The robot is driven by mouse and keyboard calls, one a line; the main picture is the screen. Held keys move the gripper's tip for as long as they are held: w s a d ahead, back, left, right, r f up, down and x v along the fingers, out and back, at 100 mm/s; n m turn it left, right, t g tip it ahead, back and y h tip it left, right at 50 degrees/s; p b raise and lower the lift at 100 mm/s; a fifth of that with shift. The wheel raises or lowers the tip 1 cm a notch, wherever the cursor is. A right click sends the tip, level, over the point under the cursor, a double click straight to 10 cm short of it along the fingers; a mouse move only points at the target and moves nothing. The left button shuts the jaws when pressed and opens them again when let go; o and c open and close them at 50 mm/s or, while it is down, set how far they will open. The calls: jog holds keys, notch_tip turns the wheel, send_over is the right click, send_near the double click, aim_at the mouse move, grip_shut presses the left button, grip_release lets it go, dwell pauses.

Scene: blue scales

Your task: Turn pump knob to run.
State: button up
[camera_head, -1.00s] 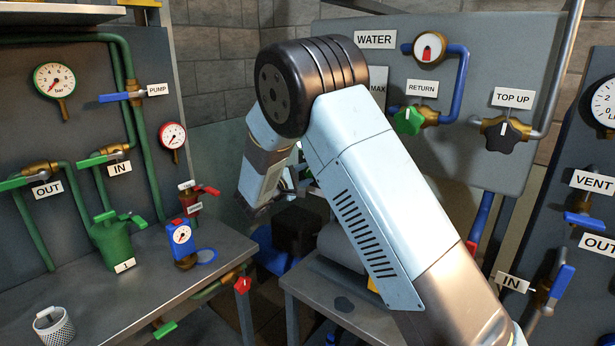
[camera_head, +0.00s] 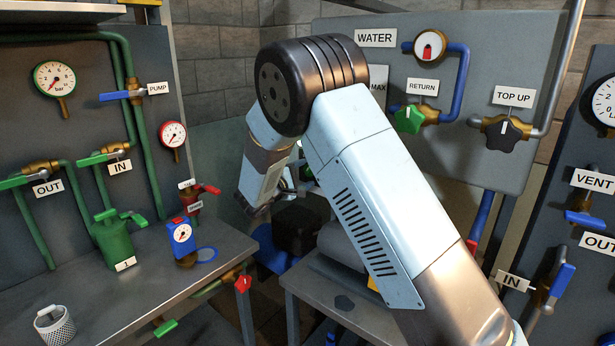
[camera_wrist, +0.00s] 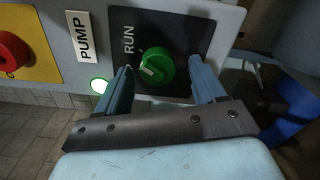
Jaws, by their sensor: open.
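In the wrist view, the round green pump knob (camera_wrist: 156,67) sits on a black plate (camera_wrist: 185,32) printed RUN. A white line on the knob's face points to the left, below the RUN lettering. A white PUMP label (camera_wrist: 82,36) is left of the plate. My gripper (camera_wrist: 160,73) is open, with one blue-grey finger on each side of the knob. A gap shows at the right finger; whether the left finger touches the knob I cannot tell. In the head view my arm hides the knob, and the gripper is mostly hidden behind it.
A red button (camera_wrist: 12,51) on a yellow plate (camera_wrist: 38,66) and a lit green lamp (camera_wrist: 99,86) are left of the knob. In the head view, a pipe-and-valve bench stands at left, with a green canister (camera_head: 113,240), and the WATER panel (camera_head: 470,60) at right.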

jog(key=v, duration=1.3)
jog(key=shift+s+a, duration=0.25)
jog(key=shift+f, duration=0.15)
